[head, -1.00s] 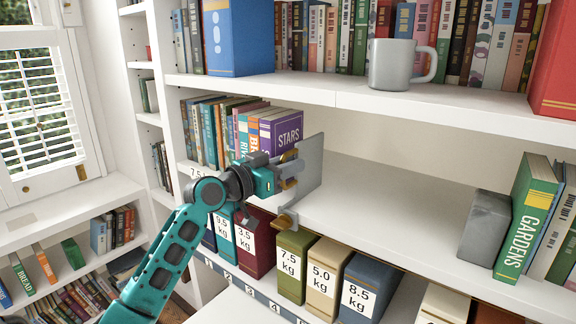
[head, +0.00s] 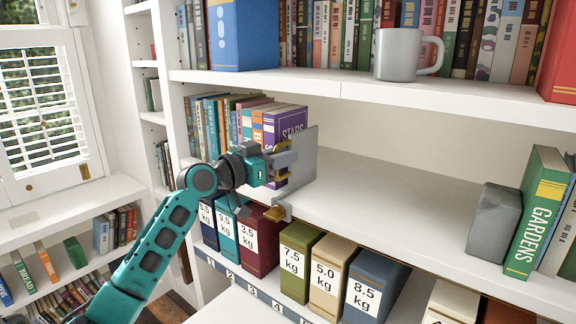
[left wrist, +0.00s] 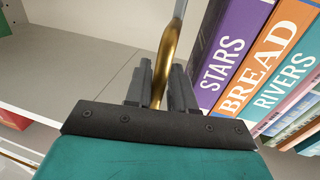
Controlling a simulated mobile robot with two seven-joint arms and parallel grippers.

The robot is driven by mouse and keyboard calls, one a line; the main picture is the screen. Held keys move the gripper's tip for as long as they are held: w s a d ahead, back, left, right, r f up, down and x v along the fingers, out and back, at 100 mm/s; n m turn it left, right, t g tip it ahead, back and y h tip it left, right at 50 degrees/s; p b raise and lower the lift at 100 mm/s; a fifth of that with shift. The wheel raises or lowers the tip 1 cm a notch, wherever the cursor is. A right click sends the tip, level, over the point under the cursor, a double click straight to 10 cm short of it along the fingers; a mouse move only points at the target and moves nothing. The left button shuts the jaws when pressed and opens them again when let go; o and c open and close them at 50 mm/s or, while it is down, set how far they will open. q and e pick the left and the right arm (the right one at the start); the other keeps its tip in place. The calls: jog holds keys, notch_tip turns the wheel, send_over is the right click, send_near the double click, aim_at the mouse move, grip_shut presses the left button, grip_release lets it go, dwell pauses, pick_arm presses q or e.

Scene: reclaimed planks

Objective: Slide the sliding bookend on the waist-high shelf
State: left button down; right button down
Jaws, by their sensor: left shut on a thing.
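The sliding bookend (head: 304,158) is an upright grey metal plate with brass fittings on the waist-high shelf (head: 385,195). It stands just right of a row of books ending in the purple STARS book (head: 286,122), and partly hides that book's spine. My left gripper (head: 284,160) reaches in from the left and is shut on the bookend's brass handle. In the left wrist view the brass handle (left wrist: 172,52) runs up between the two dark fingers (left wrist: 160,88), with the STARS spine (left wrist: 228,50) close on the right. My right gripper is not in view.
The shelf is bare from the bookend to a grey block (head: 494,222) beside the green GARDENS book (head: 540,212). A grey mug (head: 398,54) stands on the shelf above. Weight-labelled boxes (head: 300,262) line the shelf below. A window (head: 40,110) is at left.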

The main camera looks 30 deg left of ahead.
pick_arm(q)
jog(key=c, duration=1.2)
grip_release()
jog(key=shift+o, duration=0.2)
jog(key=b+v, duration=0.2)
jog(key=v, duration=1.1)
jog(key=shift+d, duration=0.1)
